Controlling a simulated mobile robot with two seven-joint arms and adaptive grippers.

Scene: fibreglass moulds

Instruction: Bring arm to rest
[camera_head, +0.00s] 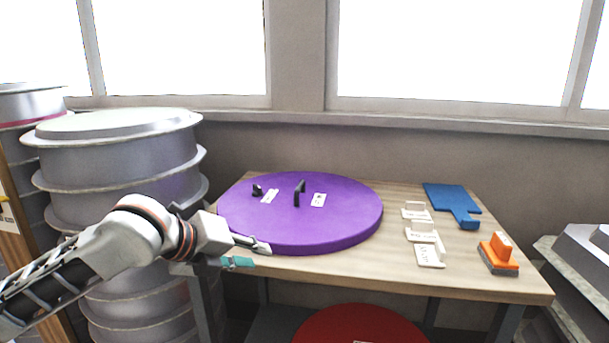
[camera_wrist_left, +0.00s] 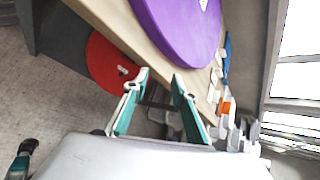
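My left arm comes in from the left, and my left gripper (camera_head: 246,254) is at the left front edge of the table, beside the rim of the purple disc (camera_head: 340,215). Its two fingers are apart with nothing between them. The left wrist view also shows the open fingers (camera_wrist_left: 158,84), with the table edge and the purple disc (camera_wrist_left: 185,30) beyond. A dark and teal part at the lower left of the left wrist view looks like my right gripper (camera_wrist_left: 20,163); its fingers cannot be made out. The right arm does not show in the head view.
The wooden table (camera_head: 390,275) holds several white labelled pieces (camera_head: 428,254), a blue piece (camera_head: 450,200) and an orange-handled block (camera_head: 499,254). Stacked grey moulds (camera_head: 120,165) stand close behind my left arm. A red disc (camera_head: 360,325) lies below the table. Grey moulds (camera_head: 585,250) stand at right.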

